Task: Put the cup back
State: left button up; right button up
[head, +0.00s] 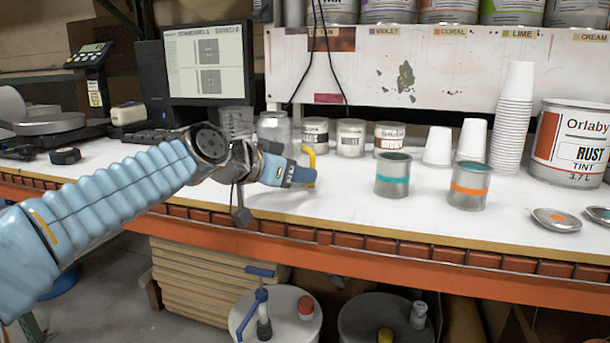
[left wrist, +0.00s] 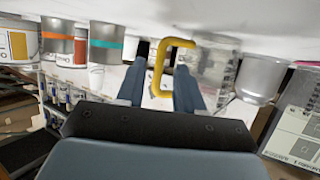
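My left gripper (head: 303,176) reaches over the bench from the left. Its two fingers stand apart, also in the left wrist view (left wrist: 162,75). A yellow C-shaped handle (head: 311,165) is at the fingertips, and shows between and beyond the fingers in the left wrist view (left wrist: 158,68). I cannot tell what it belongs to or whether a finger touches it. Two white cups stand upside down, one (head: 438,147) behind the tins and one (head: 471,138) behind the orange-banded tin. A tall stack of white cups (head: 514,115) stands right of them. My right gripper is out of view.
A RUST tint bucket (head: 570,143) stands at right. Bench front is mostly clear.

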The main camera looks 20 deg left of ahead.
pick_arm(q)
jog(key=v, duration=0.9)
jog(key=shift+s+b, duration=0.2)
jog(key=shift+b, duration=0.1)
